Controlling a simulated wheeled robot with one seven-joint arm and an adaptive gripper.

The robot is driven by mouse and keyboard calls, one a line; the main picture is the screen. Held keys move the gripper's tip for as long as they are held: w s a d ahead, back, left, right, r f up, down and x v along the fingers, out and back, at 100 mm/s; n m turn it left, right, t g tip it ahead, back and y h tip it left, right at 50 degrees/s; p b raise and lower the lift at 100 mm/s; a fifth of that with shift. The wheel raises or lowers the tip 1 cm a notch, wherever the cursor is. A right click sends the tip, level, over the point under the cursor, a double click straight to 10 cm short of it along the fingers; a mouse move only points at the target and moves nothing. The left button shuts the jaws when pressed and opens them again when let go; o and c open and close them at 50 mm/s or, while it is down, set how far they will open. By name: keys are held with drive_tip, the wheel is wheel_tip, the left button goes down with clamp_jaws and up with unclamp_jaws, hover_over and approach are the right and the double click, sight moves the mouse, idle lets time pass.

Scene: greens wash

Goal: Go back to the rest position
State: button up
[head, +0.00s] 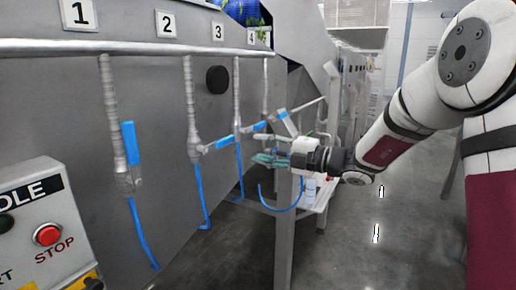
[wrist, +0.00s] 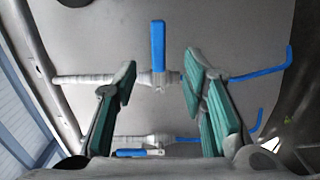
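My gripper (head: 268,158) is in front of the grey machine panel near pipes 3 and 4, its green-padded fingers pointing at the panel. In the wrist view my gripper (wrist: 159,72) is open, with nothing between its fingers. Beyond the gap, a valve has a blue handle (wrist: 157,50) crosswise to its pipe. A lower valve's blue handle (wrist: 138,153) lies along its pipe, partly hidden by the gripper. In the head view, valve 1's handle (head: 129,143) lies along its pipe. The handles of valve 2 (head: 222,143) and valve 3 (head: 260,126) stick out sideways.
A control box with a red stop button (head: 47,234) stands at the lower left. Blue hoses (head: 200,195) hang below the valves. A grey post (head: 287,235) stands below my gripper. The grey floor (head: 385,235) is open at the right.

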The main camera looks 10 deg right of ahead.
drive_tip(key=s+a+f+n+g+h, duration=0.2)
drive_tip(key=s+a+n+g+h, duration=0.15)
drive_tip(key=s+n, duration=0.8)
drive_tip(key=s+a+f+n+g+h, duration=0.1)
drive_tip(key=s+a+n+g+h, duration=0.2)
drive_tip(key=s+n, duration=0.8)
drive_tip(key=s+d+f+n+t+h+b, duration=0.1)
drive_tip(key=s+d+f+n+h, duration=0.2)
drive_tip(key=n, duration=1.8)
drive_tip(key=s+d+h, duration=0.4)
drive_tip(key=s+d, duration=0.5)
drive_tip(key=d, duration=0.1)
drive_tip(key=shift+s+d+h+b, duration=0.3)
drive_tip(key=shift+d+h+b, duration=0.05)
drive_tip(key=shift+b, duration=0.05)
drive_tip(key=shift+r, duration=0.1)
